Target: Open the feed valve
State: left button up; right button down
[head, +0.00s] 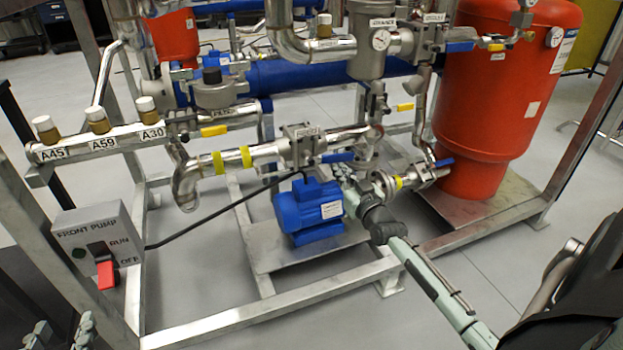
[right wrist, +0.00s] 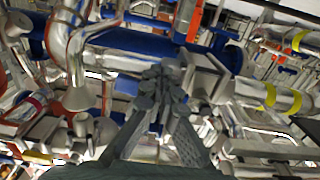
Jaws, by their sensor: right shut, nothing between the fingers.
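Several valves with blue levers sit on the skid, and I cannot read which label marks the feed valve. One blue lever (head: 338,157) lies along the pipe above the blue pump (head: 308,211). Another blue lever (head: 441,163) is beside the red tank. My right arm reaches in from the lower right, and its gripper (head: 352,190) is among the pipes just right of the pump, partly hidden. In the right wrist view the fingers (right wrist: 160,85) meet, with nothing between them. My left gripper (head: 64,332) shows only as two separated fingertips at the bottom left edge.
The red tank (head: 500,85) stands at the right on the metal frame. A front pump switch box (head: 100,255) with a red handle is at the lower left. Yellow levers (head: 214,130) and a thick blue pipe (head: 310,73) crowd the skid. Grey floor shows between the rails.

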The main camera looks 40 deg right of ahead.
jog(key=shift+r, duration=0.1)
jog(key=p+v, duration=0.4)
jog(key=v, duration=0.6)
jog(key=shift+d+f, duration=0.25)
jog(key=shift+f, duration=0.2)
dwell(0.7)
